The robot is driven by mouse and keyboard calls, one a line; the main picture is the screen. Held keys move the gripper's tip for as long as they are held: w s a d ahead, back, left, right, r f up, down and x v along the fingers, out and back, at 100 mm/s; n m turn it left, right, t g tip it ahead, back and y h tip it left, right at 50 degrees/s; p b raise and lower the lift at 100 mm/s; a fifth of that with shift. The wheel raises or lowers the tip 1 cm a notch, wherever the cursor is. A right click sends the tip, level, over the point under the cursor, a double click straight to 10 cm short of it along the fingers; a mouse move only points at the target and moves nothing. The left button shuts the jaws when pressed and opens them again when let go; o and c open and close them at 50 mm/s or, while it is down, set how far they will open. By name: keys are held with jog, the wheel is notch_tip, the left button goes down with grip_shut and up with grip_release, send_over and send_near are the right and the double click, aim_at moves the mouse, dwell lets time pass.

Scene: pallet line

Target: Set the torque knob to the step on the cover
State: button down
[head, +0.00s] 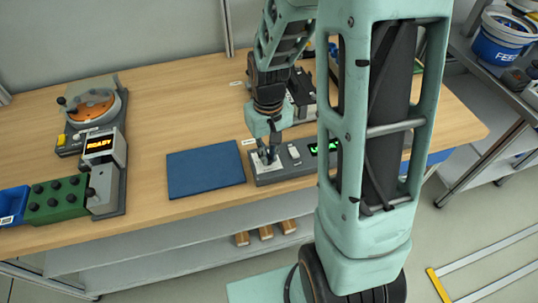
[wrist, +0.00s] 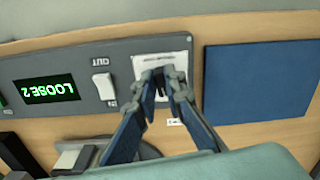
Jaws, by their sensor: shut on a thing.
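The grey control panel (head: 300,172) lies along the front of the bench, right of the blue mat. My gripper (head: 267,158) reaches down onto its left end. In the wrist view my gripper (wrist: 160,82) is shut on the dark torque knob (wrist: 158,86), over a white printed plate (wrist: 176,66); the fingers hide most of the knob and its pointer. The panel's display (wrist: 45,89) shows upside down in the wrist view and reads "LOOSE 2" in green. A white rocker switch (wrist: 104,86) sits between display and knob. I cannot make out a cover with a step marked.
A blue mat (head: 205,172) lies beside the panel. At the left stand a machine with an orange disc (head: 94,105), a "READY" display (head: 99,143), a green block with black knobs (head: 57,199) and a blue bin (head: 12,205). A dark device stands behind my gripper.

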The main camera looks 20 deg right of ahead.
jog(key=shift+m, duration=0.8)
jog(key=c, duration=2)
grip_release()
jog(key=shift+r, duration=0.1)
notch_tip(320, 180, up, 12)
jog(key=shift+f, duration=0.1)
jog(key=shift+b, duration=0.35)
